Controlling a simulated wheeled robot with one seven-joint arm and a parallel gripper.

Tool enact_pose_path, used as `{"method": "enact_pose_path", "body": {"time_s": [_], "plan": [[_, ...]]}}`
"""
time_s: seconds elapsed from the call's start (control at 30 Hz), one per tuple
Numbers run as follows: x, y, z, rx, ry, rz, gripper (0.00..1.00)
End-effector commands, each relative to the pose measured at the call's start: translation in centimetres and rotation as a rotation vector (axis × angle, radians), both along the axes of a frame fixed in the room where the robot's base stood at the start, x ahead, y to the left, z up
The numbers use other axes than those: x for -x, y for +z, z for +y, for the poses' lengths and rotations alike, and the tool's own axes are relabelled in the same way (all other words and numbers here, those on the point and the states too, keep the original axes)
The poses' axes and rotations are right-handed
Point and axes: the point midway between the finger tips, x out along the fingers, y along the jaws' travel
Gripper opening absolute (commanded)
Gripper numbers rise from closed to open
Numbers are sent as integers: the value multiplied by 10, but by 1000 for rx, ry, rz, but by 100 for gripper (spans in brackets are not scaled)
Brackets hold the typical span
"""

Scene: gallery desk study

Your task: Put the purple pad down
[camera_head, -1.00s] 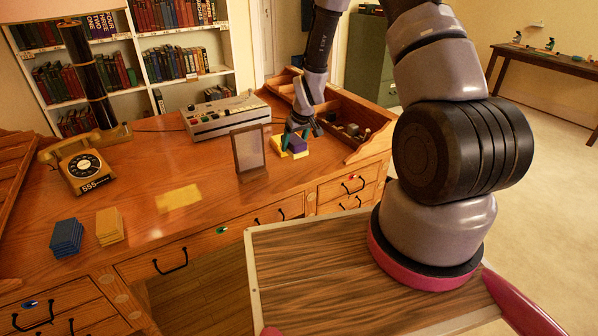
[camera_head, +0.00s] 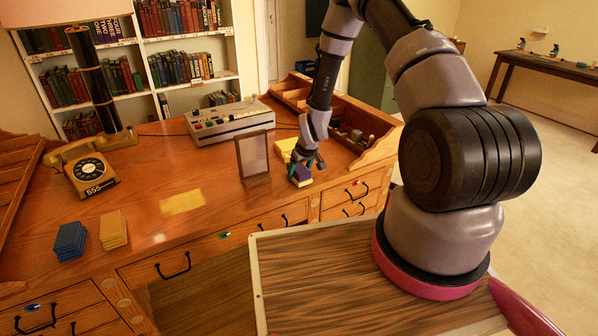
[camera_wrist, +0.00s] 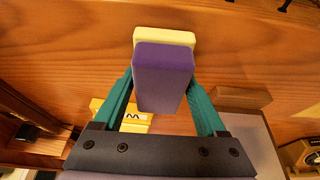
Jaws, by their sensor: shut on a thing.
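The purple pad (camera_head: 300,174) is in my gripper (camera_head: 307,163), over the right part of the desk near its front edge. In the wrist view the purple pad (camera_wrist: 163,75) sits between the two teal fingers of my gripper (camera_wrist: 163,88), which is shut on it. A pale yellow pad (camera_wrist: 165,37) shows just beyond the purple one, against or under it; I cannot tell whether they are joined. I cannot tell whether the pads touch the desk.
A yellow item (camera_head: 286,146) lies behind my gripper. A framed stand (camera_head: 253,158) stands to its left, and a wooden tray (camera_head: 372,152) to its right. Blue pads (camera_head: 70,240) and yellow pads (camera_head: 113,230) are stacked far left. The desk (camera_head: 215,225) has bare wood near its front.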

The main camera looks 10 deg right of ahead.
Motion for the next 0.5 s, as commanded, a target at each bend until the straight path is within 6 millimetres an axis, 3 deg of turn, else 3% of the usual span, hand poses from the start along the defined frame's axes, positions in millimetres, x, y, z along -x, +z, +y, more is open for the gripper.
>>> {"method": "enact_pose_path", "body": {"time_s": [0.03,0.07,0.1,0.37,0.5], "plan": [[0,-2,0,1,1,1,22],[0,-2,0,0,1,0,82],[0,-1,0,0,1,0,97],[0,-1,0,0,0,0,100],[2,10,-1,1,1,-2,100]]}}
